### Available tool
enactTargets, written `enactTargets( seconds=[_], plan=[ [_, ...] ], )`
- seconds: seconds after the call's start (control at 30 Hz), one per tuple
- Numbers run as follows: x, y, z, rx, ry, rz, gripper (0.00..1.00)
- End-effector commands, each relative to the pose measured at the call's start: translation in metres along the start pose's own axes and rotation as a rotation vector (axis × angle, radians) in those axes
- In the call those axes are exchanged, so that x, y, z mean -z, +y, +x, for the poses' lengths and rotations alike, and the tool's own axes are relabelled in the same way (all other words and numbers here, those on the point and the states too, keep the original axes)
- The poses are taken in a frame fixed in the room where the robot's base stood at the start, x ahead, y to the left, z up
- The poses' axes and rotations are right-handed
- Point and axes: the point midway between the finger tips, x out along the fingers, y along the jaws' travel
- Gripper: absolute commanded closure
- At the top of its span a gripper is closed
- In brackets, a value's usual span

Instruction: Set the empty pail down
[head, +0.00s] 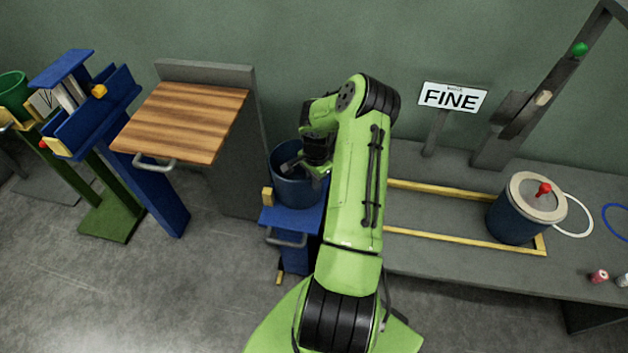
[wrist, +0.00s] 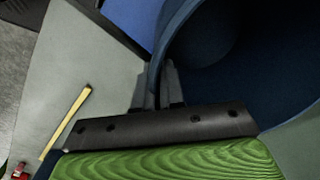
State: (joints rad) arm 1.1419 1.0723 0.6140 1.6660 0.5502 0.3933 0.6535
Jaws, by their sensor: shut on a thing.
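The pail (head: 296,192) is dark blue, open at the top and roughly upright. It is at the blue stand (head: 272,217) left of the grey bench in the head view; I cannot tell whether its base touches the stand's top. My gripper (head: 293,166) is shut on the pail's rim, partly hidden by my arm. In the wrist view the fingers (wrist: 158,88) straddle the pail's wall (wrist: 186,30), and the visible inside looks empty. A blue surface (wrist: 130,18) shows beside the pail there.
A lidded blue pail (head: 512,222) with a red knob stands in a yellow frame (head: 455,239) on the grey bench (head: 440,262). A "FINE" sign (head: 452,97) stands behind. A wood-topped stand (head: 190,120) is close on the left. The bench inside the frame, left of the lidded pail, looks clear.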

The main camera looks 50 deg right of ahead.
Motion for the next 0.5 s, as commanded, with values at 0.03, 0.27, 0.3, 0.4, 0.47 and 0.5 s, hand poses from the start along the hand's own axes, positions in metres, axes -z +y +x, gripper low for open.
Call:
enactTargets(
  seconds=[0.03, 0.27, 0.3, 0.4, 0.47, 0.5],
  plan=[
    [0.0002, -0.0004, 0.0013, 0.001, 0.001, 0.0, 1.0],
    [-0.0001, 0.0003, 0.0026, 0.0, 0.0, 0.0, 0.66],
    [-0.0001, 0.0003, 0.0025, 0.0, 0.0, 0.0, 0.66],
    [-0.0001, 0.0003, 0.0025, 0.0, 0.0, 0.0, 0.66],
    [-0.0001, 0.0003, 0.0025, 0.0, 0.0, 0.0, 0.66],
    [-0.0001, 0.0002, 0.0022, 0.0, 0.0, 0.0, 0.66]
  ],
)
